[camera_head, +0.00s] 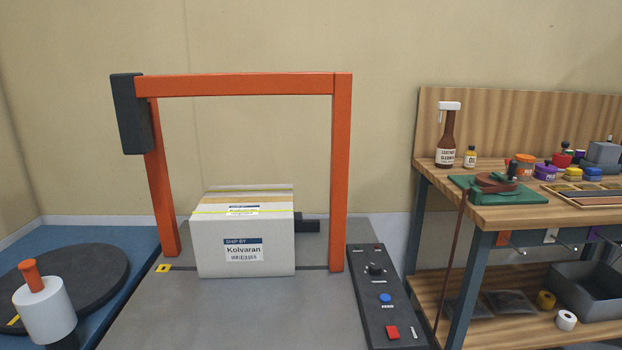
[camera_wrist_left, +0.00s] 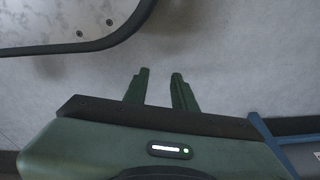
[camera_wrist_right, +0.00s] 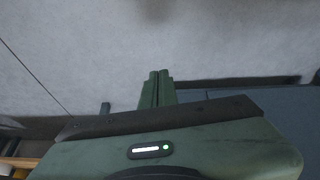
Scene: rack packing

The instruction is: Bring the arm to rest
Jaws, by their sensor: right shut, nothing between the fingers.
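In the left wrist view my left gripper (camera_wrist_left: 160,90) has its two green fingers apart with nothing between them, over a pale grey surface. In the right wrist view my right gripper (camera_wrist_right: 157,80) has its two green fingers together, with nothing between them. Neither gripper shows in the head view. There a white box (camera_head: 243,243) labelled "Kolvaran" stands upright on the grey machine top (camera_head: 155,315), under the orange arch (camera_head: 245,84). A yellowish strap lies across the box's top.
A control panel (camera_head: 384,300) with a blue and a red button lies right of the box. A workbench (camera_head: 535,215) with bottles and jars stands at the right. A dark round turntable (camera_head: 95,275) and a white cylinder with an orange knob (camera_head: 45,310) are at the left.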

